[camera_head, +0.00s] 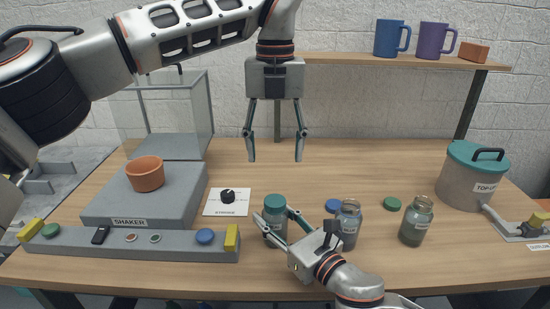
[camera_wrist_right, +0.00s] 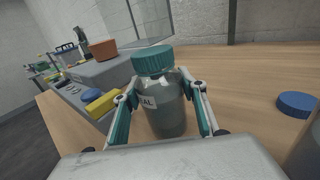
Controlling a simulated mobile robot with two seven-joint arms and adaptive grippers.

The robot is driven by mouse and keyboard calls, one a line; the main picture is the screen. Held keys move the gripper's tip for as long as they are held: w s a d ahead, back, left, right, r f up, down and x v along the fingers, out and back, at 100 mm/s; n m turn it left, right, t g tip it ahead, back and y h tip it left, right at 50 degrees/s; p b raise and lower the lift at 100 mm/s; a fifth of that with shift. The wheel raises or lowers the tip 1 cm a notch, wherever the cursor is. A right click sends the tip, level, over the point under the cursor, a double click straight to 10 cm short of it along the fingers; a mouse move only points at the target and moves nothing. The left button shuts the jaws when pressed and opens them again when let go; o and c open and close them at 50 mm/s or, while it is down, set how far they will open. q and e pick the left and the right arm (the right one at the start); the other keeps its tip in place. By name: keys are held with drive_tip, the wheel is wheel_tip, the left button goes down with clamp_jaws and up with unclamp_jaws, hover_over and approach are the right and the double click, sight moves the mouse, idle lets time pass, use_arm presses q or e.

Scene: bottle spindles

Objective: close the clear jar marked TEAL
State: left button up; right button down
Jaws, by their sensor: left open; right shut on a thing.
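The clear jar marked TEAL (camera_head: 276,232) stands upright on the table, and its label shows partly as "AL" in the right wrist view (camera_wrist_right: 168,112). A teal lid (camera_head: 275,202) sits on its mouth, also seen in the right wrist view (camera_wrist_right: 153,60); I cannot tell how tight it is. My right gripper (camera_head: 276,222) is shut on the jar's body, with one finger on each side. My left gripper (camera_head: 275,160) is open and empty, pointing down, well above the lid.
Two lidless clear jars (camera_head: 348,225) (camera_head: 415,222) stand to the right, near a blue lid (camera_head: 333,205) and a green lid (camera_head: 392,204). The shaker (camera_head: 140,205) bears an orange bowl (camera_head: 145,174). A knob panel (camera_head: 227,203) is left of the jar. A grey pot (camera_head: 470,180) stands at right.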

drive_tip(key=c, duration=1.1)
unclamp_jaws()
drive_tip(key=v, duration=1.2)
